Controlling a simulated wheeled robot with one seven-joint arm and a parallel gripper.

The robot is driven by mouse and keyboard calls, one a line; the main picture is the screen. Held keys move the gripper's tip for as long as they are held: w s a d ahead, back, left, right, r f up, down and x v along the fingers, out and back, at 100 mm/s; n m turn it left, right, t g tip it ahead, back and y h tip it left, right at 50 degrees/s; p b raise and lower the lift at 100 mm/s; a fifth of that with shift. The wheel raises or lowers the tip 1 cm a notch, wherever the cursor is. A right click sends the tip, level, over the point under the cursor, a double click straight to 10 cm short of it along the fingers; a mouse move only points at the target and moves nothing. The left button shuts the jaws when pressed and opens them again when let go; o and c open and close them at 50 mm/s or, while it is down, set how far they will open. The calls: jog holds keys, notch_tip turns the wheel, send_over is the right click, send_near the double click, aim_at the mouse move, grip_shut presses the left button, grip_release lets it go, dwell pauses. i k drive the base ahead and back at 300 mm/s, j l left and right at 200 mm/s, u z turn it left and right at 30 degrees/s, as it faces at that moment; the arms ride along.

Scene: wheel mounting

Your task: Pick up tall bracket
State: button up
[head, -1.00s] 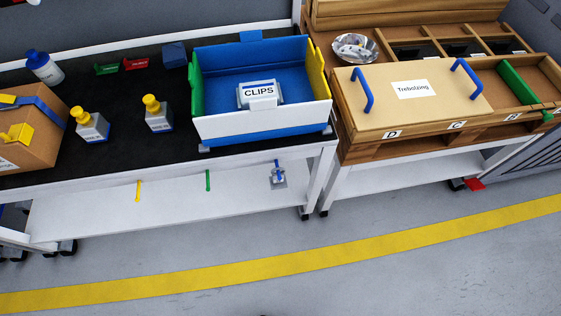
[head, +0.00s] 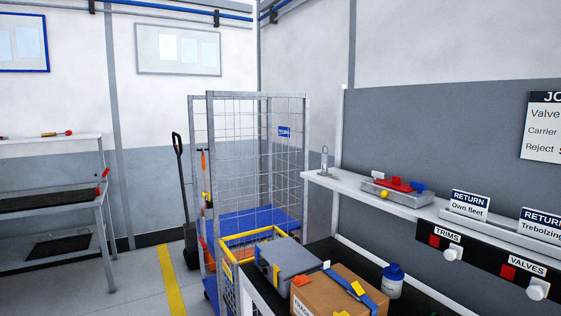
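No part is clearly identifiable as the tall bracket. A small upright grey metal piece (head: 325,161) stands at the left end of the white shelf above the bench. It is narrow and looks bracket-like, but it is too small to tell for sure. My gripper is not in view.
The shelf (head: 428,211) also holds a grey tray (head: 398,197) with red, blue and yellow parts, and RETURN signs (head: 469,205).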

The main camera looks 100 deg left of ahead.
aim_at(325, 157)
jog(key=u, duration=2.35)
jog(key=i+j, duration=0.2)
jog(key=i, duration=0.1)
